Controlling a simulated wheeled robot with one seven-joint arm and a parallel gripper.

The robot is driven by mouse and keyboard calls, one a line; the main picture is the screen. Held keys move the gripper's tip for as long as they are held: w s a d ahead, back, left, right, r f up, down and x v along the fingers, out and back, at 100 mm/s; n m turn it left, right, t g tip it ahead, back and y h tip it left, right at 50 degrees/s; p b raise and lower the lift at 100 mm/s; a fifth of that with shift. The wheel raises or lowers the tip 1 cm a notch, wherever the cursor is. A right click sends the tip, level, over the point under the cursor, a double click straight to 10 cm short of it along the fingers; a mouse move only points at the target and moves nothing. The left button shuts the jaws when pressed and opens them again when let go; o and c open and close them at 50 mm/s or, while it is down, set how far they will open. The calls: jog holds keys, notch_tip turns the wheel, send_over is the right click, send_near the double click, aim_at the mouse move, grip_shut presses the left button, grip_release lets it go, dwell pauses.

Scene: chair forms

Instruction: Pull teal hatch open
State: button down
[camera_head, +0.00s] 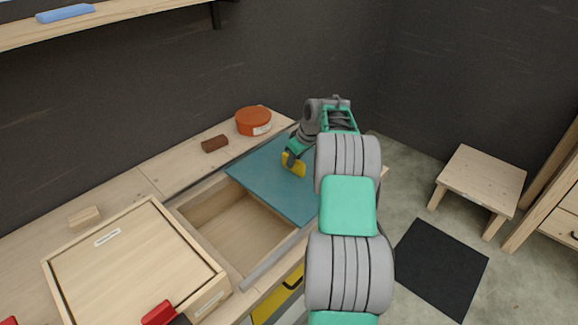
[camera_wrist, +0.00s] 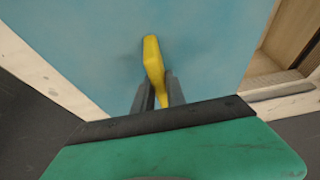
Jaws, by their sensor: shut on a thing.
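The teal hatch (camera_head: 270,176) is a flat sliding panel on the wooden counter. It covers the right part of a recessed compartment (camera_head: 235,235), and the left part of that compartment stands uncovered and looks empty. A yellow handle (camera_head: 293,165) sticks up from the hatch. In the wrist view the handle (camera_wrist: 154,66) rises between the two grey fingers of my gripper (camera_wrist: 157,92), which are shut on it. The blue-green hatch surface (camera_wrist: 90,45) fills most of that view. My arm hides the right edge of the hatch in the head view.
A wooden box with a lid (camera_head: 130,260) stands left of the compartment, with a red object (camera_head: 158,313) at its front. An orange round tin (camera_head: 253,121) and a brown block (camera_head: 215,144) lie behind the hatch. A stool (camera_head: 481,180) and black mat (camera_head: 438,265) are on the floor at right.

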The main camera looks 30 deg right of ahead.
jog(key=d+p, duration=0.1)
jog(key=d, duration=0.2)
jog(key=w+d+p, duration=0.1)
jog(key=d+p, duration=0.1)
jog(key=d, duration=0.1)
jog(key=shift+w+r, duration=0.15)
jog(key=shift+w, duration=0.05)
jog(key=shift+w+d+p, duration=0.35)
jog(key=shift+d+p, duration=0.25)
jog(key=shift+d, duration=0.3)
jog(key=c, duration=1.4)
grip_release()
jog(key=shift+o, duration=0.2)
jog(key=v, duration=0.7)
jog(key=shift+s+r+b, duration=0.2)
jog(key=shift+b, duration=0.2)
